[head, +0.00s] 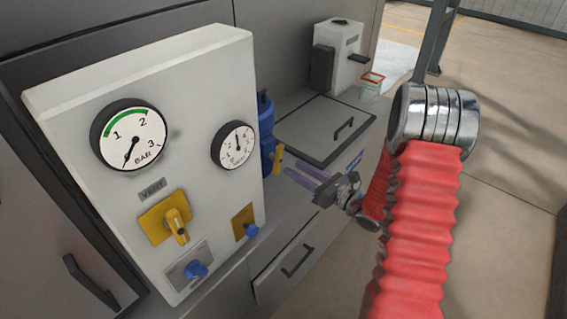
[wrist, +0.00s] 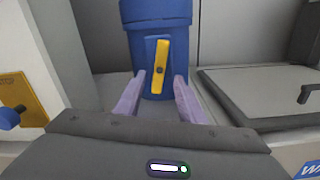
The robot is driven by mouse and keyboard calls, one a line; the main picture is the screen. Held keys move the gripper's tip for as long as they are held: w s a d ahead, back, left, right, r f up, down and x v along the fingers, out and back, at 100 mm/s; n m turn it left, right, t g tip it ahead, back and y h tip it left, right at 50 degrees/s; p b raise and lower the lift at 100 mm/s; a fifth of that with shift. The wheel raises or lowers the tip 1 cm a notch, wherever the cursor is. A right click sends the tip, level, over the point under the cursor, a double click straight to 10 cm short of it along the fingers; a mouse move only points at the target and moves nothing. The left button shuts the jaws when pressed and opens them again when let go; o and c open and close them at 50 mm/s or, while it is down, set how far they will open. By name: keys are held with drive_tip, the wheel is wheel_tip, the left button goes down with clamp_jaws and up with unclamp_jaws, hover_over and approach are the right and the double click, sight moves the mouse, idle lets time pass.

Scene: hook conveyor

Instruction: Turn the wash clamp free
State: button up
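A yellow lever (wrist: 161,66), likely the wash clamp, sits on a blue plate on the front of a blue cylinder (wrist: 140,14). It stands nearly upright in the wrist view, its top leaning slightly right. In the head view the lever (head: 278,158) shows small beside the blue cylinder (head: 268,118), partly behind the gauge panel. My gripper (wrist: 160,82) is open and empty. Its purple fingers lie left and right of the lever's lower part in the wrist view, seemingly short of it. In the head view my gripper (head: 290,172) points left toward the lever.
A gauge panel (head: 80,100) with two dials, a yellow vent lever (head: 176,226) and blue knobs stands left of my gripper. A dark-edged lid (head: 312,125) with a handle lies right of the cylinder. A blue label (wrist: 312,168) is partly cut off.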

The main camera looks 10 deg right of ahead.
sight(281, 161)
drive_tip(key=x, duration=0.6)
drive_tip(key=shift+c, duration=0.5)
clamp_jaws()
